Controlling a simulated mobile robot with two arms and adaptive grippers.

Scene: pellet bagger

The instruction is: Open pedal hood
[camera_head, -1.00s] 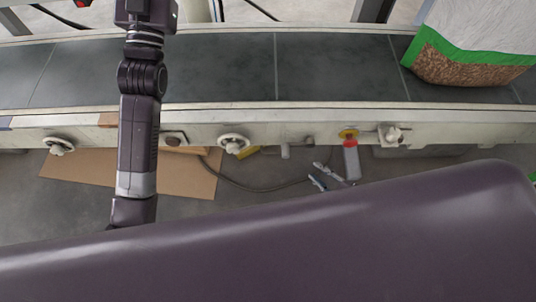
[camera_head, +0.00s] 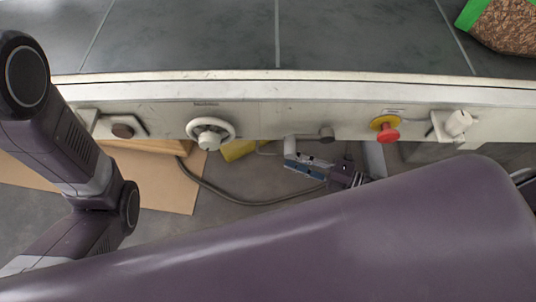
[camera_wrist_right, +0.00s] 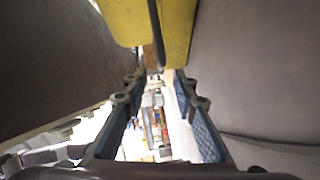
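A yellow part (camera_head: 238,150), which looks like the pedal hood, shows under the conveyor's front edge in the head view, mostly hidden by the frame. In the right wrist view a yellow body (camera_wrist_right: 178,35) with a dark vertical seam fills the top, beyond the fingertips. My right gripper (camera_head: 303,165) is under the conveyor edge, to the right of the yellow part and apart from it. In the wrist view its blue-padded fingers (camera_wrist_right: 158,85) stand apart with nothing between them. The pedal itself cannot be made out. My left gripper is outside the views.
The conveyor's front rail (camera_head: 330,92) runs above the gripper. A white handwheel (camera_head: 210,132), a red stop button (camera_head: 387,132) and a bracket (camera_head: 453,124) stick out of it. A cable (camera_head: 235,198) and cardboard (camera_head: 165,185) lie on the floor. A pellet bag (camera_head: 507,27) is on the belt.

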